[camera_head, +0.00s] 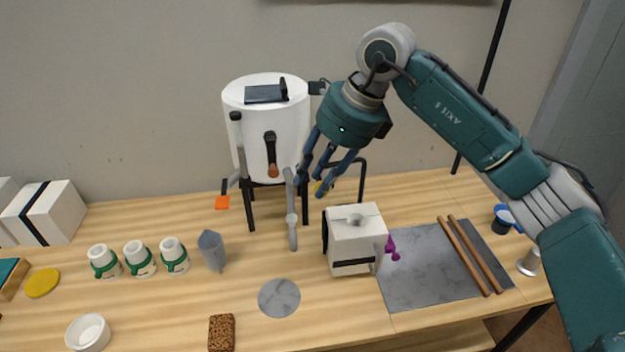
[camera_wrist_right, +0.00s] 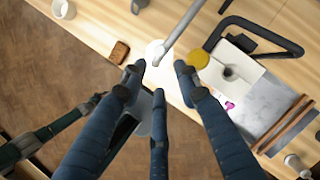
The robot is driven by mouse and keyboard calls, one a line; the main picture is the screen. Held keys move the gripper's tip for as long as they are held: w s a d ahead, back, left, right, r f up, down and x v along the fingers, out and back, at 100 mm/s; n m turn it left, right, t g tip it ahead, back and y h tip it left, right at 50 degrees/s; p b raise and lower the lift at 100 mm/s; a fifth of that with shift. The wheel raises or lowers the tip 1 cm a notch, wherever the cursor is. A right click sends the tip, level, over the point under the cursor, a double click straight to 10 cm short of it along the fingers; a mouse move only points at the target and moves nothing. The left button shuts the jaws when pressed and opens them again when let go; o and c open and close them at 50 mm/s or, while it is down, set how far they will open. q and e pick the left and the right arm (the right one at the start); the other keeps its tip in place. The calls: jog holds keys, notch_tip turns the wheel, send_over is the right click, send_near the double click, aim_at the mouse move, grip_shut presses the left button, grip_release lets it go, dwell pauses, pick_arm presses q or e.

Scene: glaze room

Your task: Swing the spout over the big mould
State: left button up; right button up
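The grey spout (camera_head: 291,210) hangs beside the white tank (camera_head: 265,135) and points toward the front of the bench. It also shows in the right wrist view (camera_wrist_right: 182,28), its end appearing between my fingers. The big mould seems to be the white block (camera_head: 350,255) with a dark strap and a hole on top, right of the spout; it also shows in the wrist view (camera_wrist_right: 225,85). My right gripper (camera_head: 322,188) is open and empty, its fingers spread just right of the spout; contact cannot be told. Part of my left arm (camera_wrist_right: 50,130) shows; its gripper is unclear.
A round grey plate (camera_head: 279,297) lies in front of the spout. Several white cups, including one (camera_head: 174,255), and a grey pointed piece (camera_head: 212,250) stand left. A brown sponge (camera_head: 221,332) lies at front. Two wooden rods (camera_head: 470,255) lie on a grey slab (camera_head: 415,285) at right.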

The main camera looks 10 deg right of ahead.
jog(key=s+a+f+y, duration=0.1)
jog(key=a+f, duration=0.1)
jog(key=s+a+f+g+y+b, duration=0.1)
jog(key=s+a+f, duration=0.1)
jog(key=a, duration=0.1)
jog(key=s+a+f+y, duration=0.1)
jog(key=a+f+y, duration=0.1)
jog(key=shift+s+a+g, duration=0.25)
jog(key=shift+s+g, duration=0.1)
jog(key=shift+g, duration=0.05)
grip_shut()
jog(key=s+a+m+t+y+b, duration=0.25)
jog(key=s+a+m+y, duration=0.35)
jog(key=y, duration=0.3)
jog(key=w+d+f+m+t+h+b, duration=0.25)
jog(key=d+f+m+t, duration=0.7)
jog(key=m, duration=0.65)
jog(key=w+a+r+t+h+p, duration=0.1)
jog(key=w+a+p, duration=0.1)
jog(key=w+p, duration=0.3)
jog(key=shift+w+r+m, duration=0.35)
jog(key=shift+w+m, duration=0.05)
jog(key=shift+w, duration=1.1)
